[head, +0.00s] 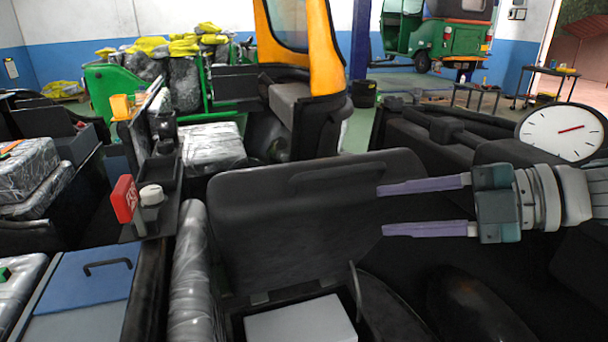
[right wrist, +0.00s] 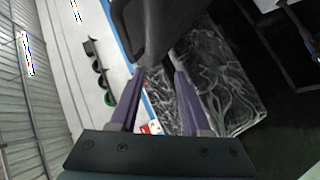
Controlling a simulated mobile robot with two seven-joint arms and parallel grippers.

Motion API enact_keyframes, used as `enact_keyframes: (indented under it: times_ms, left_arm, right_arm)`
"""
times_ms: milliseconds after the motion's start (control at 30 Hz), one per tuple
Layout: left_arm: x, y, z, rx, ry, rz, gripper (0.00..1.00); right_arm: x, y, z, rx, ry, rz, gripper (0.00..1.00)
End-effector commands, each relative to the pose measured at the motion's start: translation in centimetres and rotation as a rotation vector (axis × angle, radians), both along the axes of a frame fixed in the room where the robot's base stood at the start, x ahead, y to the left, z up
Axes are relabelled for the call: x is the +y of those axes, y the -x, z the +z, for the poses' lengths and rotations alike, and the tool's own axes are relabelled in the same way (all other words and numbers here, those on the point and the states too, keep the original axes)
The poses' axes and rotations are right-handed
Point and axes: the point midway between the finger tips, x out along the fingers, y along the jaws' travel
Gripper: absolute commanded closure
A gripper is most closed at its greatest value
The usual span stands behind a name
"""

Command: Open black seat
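The black seat (head: 300,215) stands tilted up on its lower hinged edge in the middle of the head view, with its broad face toward me. Below it an open compartment shows a pale grey box (head: 300,322). My right gripper (head: 380,210) reaches in from the right with its two purple fingers apart. In the head view the fingertips overlap the right part of the seat; contact cannot be told. In the right wrist view the open fingers (right wrist: 160,72) point at a dark edge that looks like the seat (right wrist: 150,25). My left gripper is not in view.
A plastic-wrapped roll (head: 190,280) lies along the compartment's left side. A blue lid with a handle (head: 85,285) is at lower left. A red block (head: 125,198) and a white-capped item (head: 151,195) stand behind it. A round gauge (head: 560,131) is at right.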

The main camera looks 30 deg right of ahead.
Motion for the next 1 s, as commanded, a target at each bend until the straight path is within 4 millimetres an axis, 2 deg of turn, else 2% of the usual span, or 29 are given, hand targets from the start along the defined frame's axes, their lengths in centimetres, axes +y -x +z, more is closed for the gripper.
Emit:
enact_keyframes:
  times_ms: [100, 300, 733, 867, 1000]
  left_arm:
    - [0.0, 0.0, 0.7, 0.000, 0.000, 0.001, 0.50]
    - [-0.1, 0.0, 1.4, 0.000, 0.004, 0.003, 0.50]
    - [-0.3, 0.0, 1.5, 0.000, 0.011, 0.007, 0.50]
    - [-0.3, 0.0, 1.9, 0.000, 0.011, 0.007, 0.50]
    - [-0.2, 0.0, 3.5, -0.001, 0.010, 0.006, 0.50]
  right_arm:
    - [-1.0, 1.4, 0.7, 0.005, 0.001, -0.001, 0.53]
    - [-2.1, 2.9, 1.4, 0.001, 0.000, -0.001, 0.53]
    - [-2.4, 3.4, 1.6, -0.002, 0.000, 0.000, 0.53]
    - [-2.4, 2.8, 2.1, -0.003, -0.019, -0.036, 0.68]
    - [-2.7, -0.1, 4.6, 0.010, -0.141, -0.252, 0.83]
